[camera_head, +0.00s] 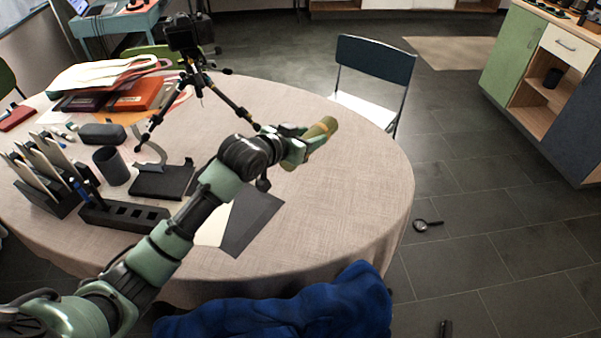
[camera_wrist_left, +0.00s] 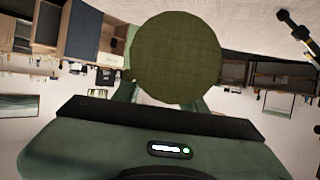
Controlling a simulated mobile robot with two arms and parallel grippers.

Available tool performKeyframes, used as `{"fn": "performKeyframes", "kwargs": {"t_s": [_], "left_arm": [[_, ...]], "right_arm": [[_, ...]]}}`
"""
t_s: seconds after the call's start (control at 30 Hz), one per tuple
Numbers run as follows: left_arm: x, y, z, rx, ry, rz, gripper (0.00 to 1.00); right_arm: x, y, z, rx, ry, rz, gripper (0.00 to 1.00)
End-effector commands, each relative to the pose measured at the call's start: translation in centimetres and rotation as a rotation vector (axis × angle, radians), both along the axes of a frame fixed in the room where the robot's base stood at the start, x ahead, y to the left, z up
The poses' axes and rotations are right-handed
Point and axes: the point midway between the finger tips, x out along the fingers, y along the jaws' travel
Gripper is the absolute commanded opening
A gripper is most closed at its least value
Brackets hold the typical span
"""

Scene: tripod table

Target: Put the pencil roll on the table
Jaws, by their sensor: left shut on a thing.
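The pencil roll (camera_head: 325,128) is an olive-green cylinder with a tan band. My left gripper (camera_head: 303,143) is shut on it and holds it over the right part of the round table (camera_head: 345,200), which has a pale cloth. In the left wrist view the roll's round green end (camera_wrist_left: 176,62) fills the upper middle, in front of the gripper body. I cannot tell how far the roll is above the cloth. My right gripper is not in view.
A tripod with a camera (camera_head: 183,38) stands on the table behind my arm. A black organizer (camera_head: 125,215), a dark cup (camera_head: 111,165) and a dark folder (camera_head: 252,220) lie left of the clear right side. A folding chair (camera_head: 372,75) stands behind; a magnifier (camera_head: 421,225) lies on the floor.

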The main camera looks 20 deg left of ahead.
Motion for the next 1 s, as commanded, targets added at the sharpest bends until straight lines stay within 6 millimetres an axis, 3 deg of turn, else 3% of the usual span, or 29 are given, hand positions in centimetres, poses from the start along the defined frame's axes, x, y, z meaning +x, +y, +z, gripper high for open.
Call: {"fn": "performKeyframes", "kwargs": {"t_s": [0.1,0.3,0.8,1.0], "left_arm": [[-0.1,0.0,-3.5,-0.001,0.004,0.001,0.00],[0.0,0.0,-8.1,0.000,0.001,0.000,0.00],[0.0,0.0,-13.9,0.000,-0.001,0.000,0.00],[0.0,0.0,-14.1,0.000,-0.004,0.001,0.00]], "right_arm": [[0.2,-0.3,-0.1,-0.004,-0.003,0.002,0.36],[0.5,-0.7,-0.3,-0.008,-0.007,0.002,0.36],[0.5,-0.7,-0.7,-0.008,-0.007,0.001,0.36],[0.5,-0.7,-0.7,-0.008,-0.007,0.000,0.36]]}}
